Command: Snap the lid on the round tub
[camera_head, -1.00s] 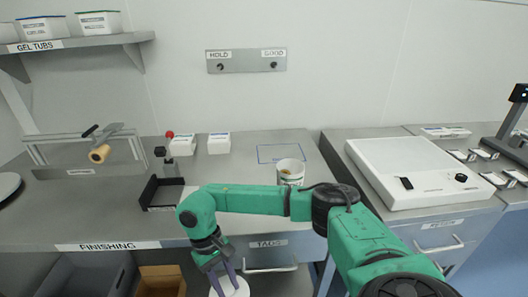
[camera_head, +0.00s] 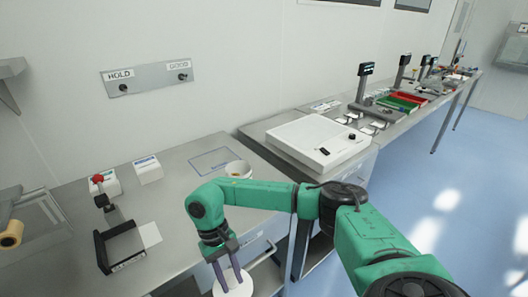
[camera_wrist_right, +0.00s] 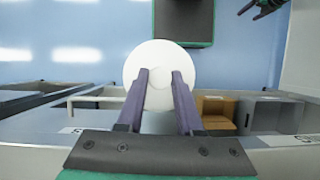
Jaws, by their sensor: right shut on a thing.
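The round tub (camera_head: 238,170) is white and stands upright on the steel bench, beside a blue outlined rectangle. Something yellowish shows inside its open top. The white round lid (camera_head: 233,284) is in my right gripper (camera_head: 229,273), low in front of the bench edge and apart from the tub. The right wrist view shows the lid (camera_wrist_right: 160,66) as a flat disc with the two purple fingers (camera_wrist_right: 159,84) shut on it. My left gripper is not identifiable in the head view. A dark gripper shape (camera_wrist_right: 262,8) shows at the top right of the right wrist view.
A white flat-topped device (camera_head: 316,141) stands on the bench to the right of the tub.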

